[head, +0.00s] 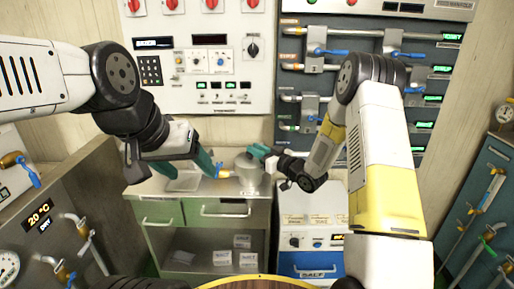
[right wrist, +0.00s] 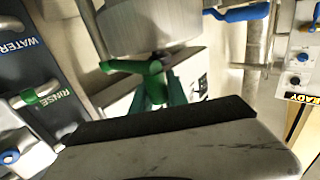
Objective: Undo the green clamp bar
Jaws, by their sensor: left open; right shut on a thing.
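The silver kettle (head: 249,176) stands on the counter and fills the top of the right wrist view (right wrist: 150,25). The green clamp bar (right wrist: 122,66) shows in the right wrist view, at the kettle's lower edge in that picture. My right gripper (right wrist: 152,82) has its teal fingers shut on the bar; they hide part of it. In the head view my right gripper (head: 260,152) reaches the kettle's top from the right, and the bar is too small to tell from the fingertips. My left gripper (head: 172,174) is open and empty above the counter, left of the kettle.
A tap with a blue handle (head: 221,172) sits at the kettle's left side. The counter (head: 150,188) has green drawers below. A control panel (head: 205,65) and a pipe panel with blue levers (head: 365,60) stand behind. Tap panels flank both sides.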

